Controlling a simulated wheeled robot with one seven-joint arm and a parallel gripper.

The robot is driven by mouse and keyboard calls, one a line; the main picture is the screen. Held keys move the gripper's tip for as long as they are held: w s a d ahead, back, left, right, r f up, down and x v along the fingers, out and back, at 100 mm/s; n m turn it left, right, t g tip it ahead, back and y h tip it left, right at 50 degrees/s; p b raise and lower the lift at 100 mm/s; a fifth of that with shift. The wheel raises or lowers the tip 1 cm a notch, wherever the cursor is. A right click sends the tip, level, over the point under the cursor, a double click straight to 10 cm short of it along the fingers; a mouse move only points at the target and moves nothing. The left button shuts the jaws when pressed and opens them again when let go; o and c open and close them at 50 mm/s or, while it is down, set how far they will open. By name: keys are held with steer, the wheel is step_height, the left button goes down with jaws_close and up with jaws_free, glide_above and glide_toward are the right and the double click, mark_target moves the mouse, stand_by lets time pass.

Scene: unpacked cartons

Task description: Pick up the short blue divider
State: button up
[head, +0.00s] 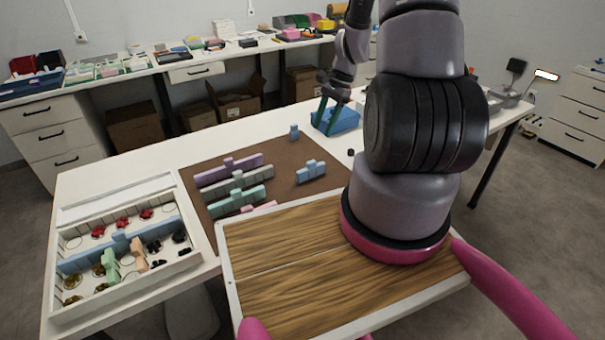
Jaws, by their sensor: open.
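A short light-blue divider (311,172) with a raised middle lies on the brown mat (284,191), on the mat's right part. A smaller blue piece (294,132) stands farther back, near the mat's far edge. My gripper (322,117) is open, with dark green fingers pointing down at a blue bin (343,121). It is behind and to the right of the short blue divider, apart from it. Whether the fingers reach into the bin is hard to tell. Nothing shows between the fingers.
Purple (228,170), grey (238,182) and green (236,200) dividers lie left on the mat, with a pink one partly hidden behind my wooden-topped base. A white compartment tray (180,268) at left holds a long blue divider (90,257) and small parts. A small black object (351,152) lies right.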

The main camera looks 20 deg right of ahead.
mark_target(314, 161)
steer(key=shift+m+g, duration=0.3)
steer(key=shift+m, duration=0.2)
steer(key=x, duration=0.8)
steer(key=shift+s+d+f, duration=0.25)
steer(key=shift+d+f, duration=0.05)
steer(key=shift+f, duration=0.1)
steer(key=shift+y, duration=0.3)
steer(key=shift+x, duration=3.2)
steer(key=shift+s, duration=0.15)
jaws_close()
